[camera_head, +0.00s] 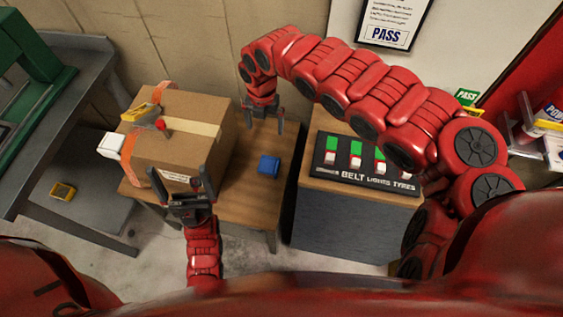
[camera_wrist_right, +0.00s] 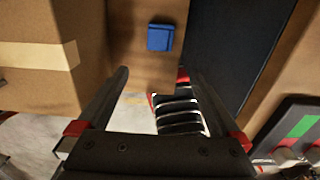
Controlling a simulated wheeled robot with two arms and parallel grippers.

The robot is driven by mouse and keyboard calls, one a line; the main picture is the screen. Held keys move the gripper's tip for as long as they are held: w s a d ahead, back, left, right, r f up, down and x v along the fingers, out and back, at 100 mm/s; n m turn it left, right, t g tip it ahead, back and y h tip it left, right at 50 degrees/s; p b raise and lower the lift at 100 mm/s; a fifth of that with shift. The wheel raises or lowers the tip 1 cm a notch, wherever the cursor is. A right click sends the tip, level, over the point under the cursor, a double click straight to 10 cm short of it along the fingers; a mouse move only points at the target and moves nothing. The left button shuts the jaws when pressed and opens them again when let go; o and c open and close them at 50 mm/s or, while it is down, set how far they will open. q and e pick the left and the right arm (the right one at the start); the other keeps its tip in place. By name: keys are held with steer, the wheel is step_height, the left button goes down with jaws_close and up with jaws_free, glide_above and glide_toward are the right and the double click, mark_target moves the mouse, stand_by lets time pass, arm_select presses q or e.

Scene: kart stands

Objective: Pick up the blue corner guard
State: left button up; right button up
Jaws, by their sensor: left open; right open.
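The blue corner guard (camera_head: 269,165) is a small blue block lying on the wooden table top (camera_head: 250,195), just right of the cardboard box. It also shows near the top middle of the right wrist view (camera_wrist_right: 160,37). My right gripper (camera_head: 263,115) is open and empty behind the guard, apart from it. In its wrist view the fingers (camera_wrist_right: 160,75) point toward the guard, which lies past their tips. My left gripper (camera_head: 181,181) is open and empty at the front of the box, to the left of the guard.
The cardboard box (camera_head: 180,150) has an orange strap (camera_head: 128,150), a yellow corner piece (camera_head: 139,112) and a white piece (camera_head: 110,146). To the right stands a cabinet with a black switch panel (camera_head: 366,168). Another yellow piece (camera_head: 63,191) lies on a low grey shelf at left.

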steer(key=b, duration=0.4)
glide_above(269, 164)
step_height(269, 164, down, 4)
steer(key=f, duration=0.1)
step_height(269, 164, down, 12)
steer(key=shift+s+f+b, duration=0.1)
steer(key=shift+s+b, duration=0.05)
steer(key=shift+b, duration=0.95)
steer(key=shift+f, duration=0.45)
steer(key=f, duration=0.3)
steer(key=shift+a+f, duration=0.2)
steer(key=shift+f, duration=0.2)
steer(key=shift+d+f, duration=0.15)
steer(key=shift+f, duration=0.5)
